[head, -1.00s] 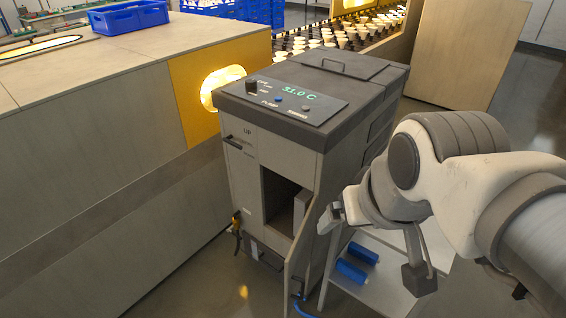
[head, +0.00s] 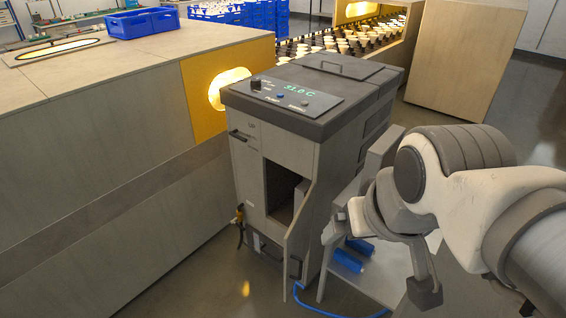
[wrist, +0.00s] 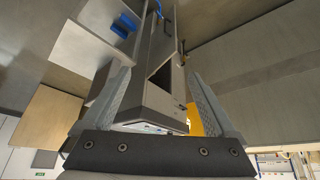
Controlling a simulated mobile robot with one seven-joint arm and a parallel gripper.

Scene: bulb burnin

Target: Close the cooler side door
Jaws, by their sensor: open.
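The grey cooler (head: 282,140) stands beside the long bench, with a dark opening (head: 284,190) in its front. Its side door (head: 301,222) stands open at the right edge of that opening, swung out toward me and seen nearly edge-on. In the wrist view my two spread fingers (wrist: 160,72) frame the cooler (wrist: 152,103); the door's outline is hard to make out there.
A low shelf with blue cylinders (head: 347,260) stands right of the cooler, under my gripper. A blue hose (head: 335,314) lies on the floor. The bench (head: 110,150) closes off the left.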

